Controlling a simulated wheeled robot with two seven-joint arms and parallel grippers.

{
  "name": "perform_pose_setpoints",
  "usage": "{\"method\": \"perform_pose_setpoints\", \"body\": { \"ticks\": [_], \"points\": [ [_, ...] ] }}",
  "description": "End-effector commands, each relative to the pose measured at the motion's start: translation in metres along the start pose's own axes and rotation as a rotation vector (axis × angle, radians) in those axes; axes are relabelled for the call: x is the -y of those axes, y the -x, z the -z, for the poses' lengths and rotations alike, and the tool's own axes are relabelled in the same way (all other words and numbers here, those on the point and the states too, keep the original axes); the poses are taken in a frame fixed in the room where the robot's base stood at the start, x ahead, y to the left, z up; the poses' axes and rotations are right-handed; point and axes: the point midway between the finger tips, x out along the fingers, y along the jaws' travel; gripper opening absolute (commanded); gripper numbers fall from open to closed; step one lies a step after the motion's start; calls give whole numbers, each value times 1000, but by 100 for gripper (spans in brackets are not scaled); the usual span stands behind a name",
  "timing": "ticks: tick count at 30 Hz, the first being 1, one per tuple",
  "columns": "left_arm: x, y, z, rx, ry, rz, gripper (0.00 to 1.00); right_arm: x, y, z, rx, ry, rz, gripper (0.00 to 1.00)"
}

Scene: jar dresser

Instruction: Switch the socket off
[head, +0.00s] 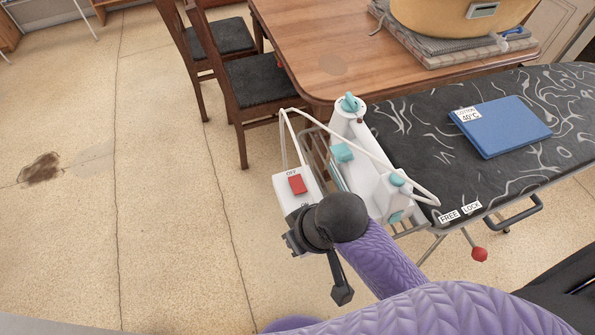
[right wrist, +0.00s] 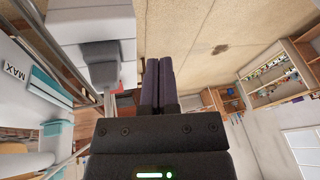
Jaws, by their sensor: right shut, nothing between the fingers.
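The white socket box (head: 285,191) hangs at the left end of the ironing board in the head view. It has a red switch (head: 297,184) between the OFF label above and the ON label below; the ON label is partly covered by my right gripper. My right gripper (head: 292,238) is at the lower end of the socket, below the switch, with its fingertips largely hidden behind my dark wrist. In the right wrist view its fingers (right wrist: 159,80) are together and empty. I cannot tell whether they touch the socket. My left gripper is not in view.
A white-and-teal iron (head: 347,150) stands beside the socket, with a white cable looping around. The ironing board (head: 400,125) carries a folded blue cloth (head: 500,126). A wooden table (head: 310,45) and chairs (head: 262,85) stand behind. The floor to the left is clear.

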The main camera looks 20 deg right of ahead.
Motion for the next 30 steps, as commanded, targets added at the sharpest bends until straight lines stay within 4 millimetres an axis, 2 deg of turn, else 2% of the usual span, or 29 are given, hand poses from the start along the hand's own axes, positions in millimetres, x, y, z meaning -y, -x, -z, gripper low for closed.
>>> {"method": "perform_pose_setpoints", "body": {
  "ticks": [1, 4, 7, 11, 15, 18, 21, 30],
  "points": [
    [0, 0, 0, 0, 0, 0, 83, 8, 4, 18, 2, 33, 25, 0],
    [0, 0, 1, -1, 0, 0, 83, 19, 6, 44, 50, 76, 59, 0],
    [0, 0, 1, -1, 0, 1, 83, 15, 11, 72, 121, 84, 36, 0],
    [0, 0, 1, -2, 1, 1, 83, -13, 26, 107, 214, 11, -66, 0],
    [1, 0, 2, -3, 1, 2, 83, -47, 53, 136, 264, -125, -175, 0],
    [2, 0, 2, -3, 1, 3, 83, -62, 68, 149, 275, -201, -218, 0],
    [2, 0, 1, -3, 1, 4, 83, -68, 76, 154, 278, -237, -236, 0],
    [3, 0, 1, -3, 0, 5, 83, -69, 76, 154, 278, -241, -236, 0]
  ]
}}
